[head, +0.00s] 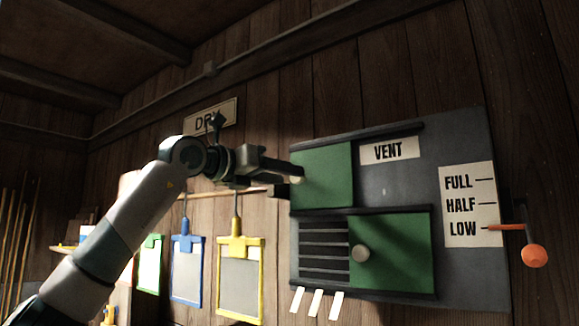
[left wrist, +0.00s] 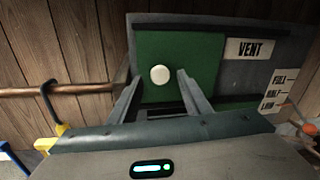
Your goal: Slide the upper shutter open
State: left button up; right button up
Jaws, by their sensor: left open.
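The upper shutter (head: 328,178) is a green panel at the upper left of a grey vent board (head: 463,135). It covers the left part of its track, beside the VENT label (head: 390,151). Its pale round knob (left wrist: 160,75) shows in the left wrist view, between the lines of my two fingers and just beyond their tips. My left gripper (head: 287,171) is open at the shutter's left part and partly hides the knob in the head view. Whether the fingers touch the knob I cannot tell. My right gripper is out of view.
A lower green shutter (head: 400,270) with a knob (head: 361,253) sits right of open dark slats (head: 323,250). An orange-ended lever (head: 534,255) points at LOW. Yellow (head: 240,275) and blue (head: 187,268) frames hang from a rail to the left.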

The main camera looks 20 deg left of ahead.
pick_arm(q)
jog(key=shift+p+x, duration=0.45)
jog(key=shift+x, duration=0.8)
grip_shut()
jog(key=b, duration=0.9)
send_near(352, 167)
jog(key=w+d+f, duration=0.1)
jog(key=w+d, duration=0.2)
jog(key=d, duration=0.2)
jog(key=shift+f, duration=0.2)
jog(key=shift+d, duration=0.1)
grip_release()
jog(key=shift+d+r, duration=0.1)
jog(key=shift+d, duration=0.1)
